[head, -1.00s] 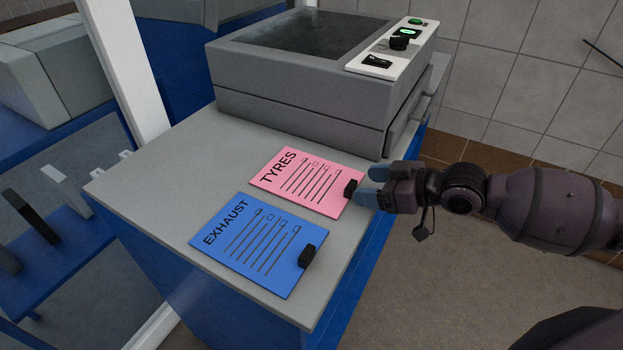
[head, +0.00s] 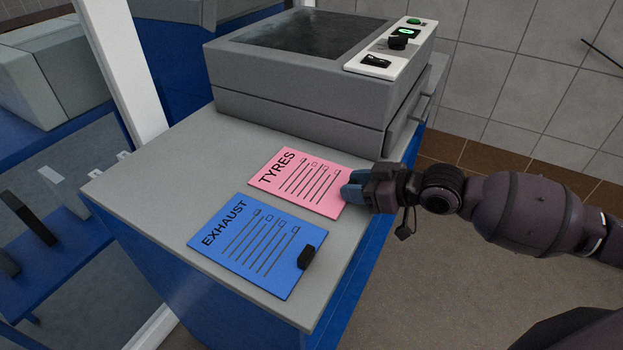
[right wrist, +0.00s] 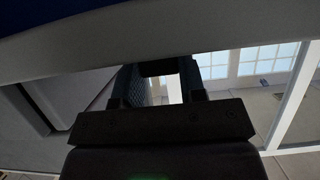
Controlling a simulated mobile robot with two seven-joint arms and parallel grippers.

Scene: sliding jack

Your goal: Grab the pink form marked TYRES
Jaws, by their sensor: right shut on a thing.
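The pink form marked TYRES (head: 298,180) lies flat on the grey cabinet top, just behind the blue form marked EXHAUST (head: 258,243). My right gripper (head: 350,190) is at the pink form's right edge, with its fingers over the black clip there. It is shut on that clip, which the fingers hide in the head view. In the right wrist view a dark block (right wrist: 158,68) sits between the fingertips. The blue form has its own black clip (head: 306,257) at its right edge. My left gripper is not in view.
The grey cabinet top (head: 140,185) ends in an edge close to my right gripper. A grey machine (head: 300,90) with a white control panel (head: 390,50) stands behind the forms. Blue shelving (head: 65,260) is at the left. Open floor lies to the right.

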